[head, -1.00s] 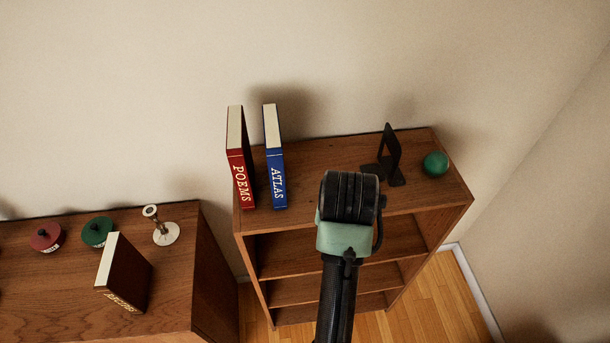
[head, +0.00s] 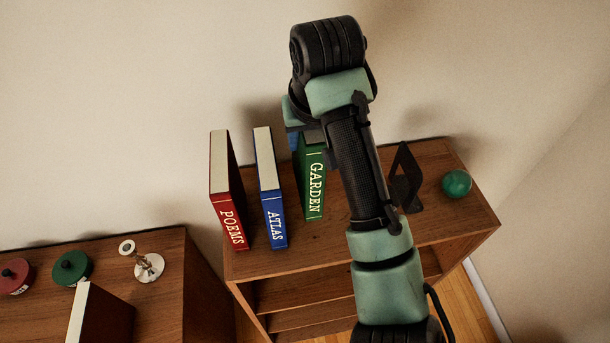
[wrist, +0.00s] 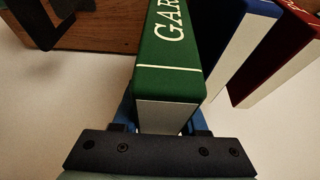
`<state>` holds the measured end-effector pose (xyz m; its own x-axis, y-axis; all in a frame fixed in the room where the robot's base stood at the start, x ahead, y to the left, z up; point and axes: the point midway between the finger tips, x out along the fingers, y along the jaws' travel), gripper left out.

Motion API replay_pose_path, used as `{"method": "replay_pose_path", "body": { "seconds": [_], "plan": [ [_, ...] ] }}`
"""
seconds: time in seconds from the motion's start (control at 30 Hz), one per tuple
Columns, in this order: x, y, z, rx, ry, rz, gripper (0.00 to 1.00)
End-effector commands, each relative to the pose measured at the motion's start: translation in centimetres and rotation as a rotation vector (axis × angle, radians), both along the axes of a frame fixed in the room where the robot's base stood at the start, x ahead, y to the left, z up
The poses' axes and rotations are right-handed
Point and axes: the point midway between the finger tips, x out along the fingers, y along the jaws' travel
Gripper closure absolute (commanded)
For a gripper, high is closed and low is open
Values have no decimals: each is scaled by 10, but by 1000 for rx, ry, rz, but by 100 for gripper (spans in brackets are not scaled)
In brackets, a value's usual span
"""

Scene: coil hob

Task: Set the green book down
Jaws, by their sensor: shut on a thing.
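The green book (head: 314,180), marked GARDEN on its spine, is upright over the top of the wooden shelf unit (head: 330,233), just right of the blue ATLAS book (head: 271,195). My gripper (head: 305,140) is above it and shut on its top end; my arm hides part of both in the head view. In the wrist view the green book (wrist: 172,65) sits between the blue fingers of my gripper (wrist: 165,122). A narrow gap separates it from the blue book (wrist: 245,45). I cannot tell whether its bottom edge touches the shelf top.
The red POEMS book (head: 227,195) stands left of the blue one. A black bookend (head: 405,180) and a green ball (head: 457,184) are at the right of the shelf top.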

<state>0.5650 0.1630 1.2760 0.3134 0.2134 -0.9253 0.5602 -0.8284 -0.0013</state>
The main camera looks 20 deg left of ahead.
Motion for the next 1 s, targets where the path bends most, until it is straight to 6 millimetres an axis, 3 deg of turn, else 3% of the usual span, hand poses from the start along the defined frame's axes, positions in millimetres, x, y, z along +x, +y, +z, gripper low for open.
{"method": "replay_pose_path", "body": {
  "seconds": [0.53,0.93,0.97,1.0],
  "plan": [
    [0,-1,-66,0,-2,-2,100],
    [1,0,-74,2,-6,-1,100],
    [0,0,-75,0,-2,0,56],
    [0,0,-74,0,-3,-1,49]
  ]
}}
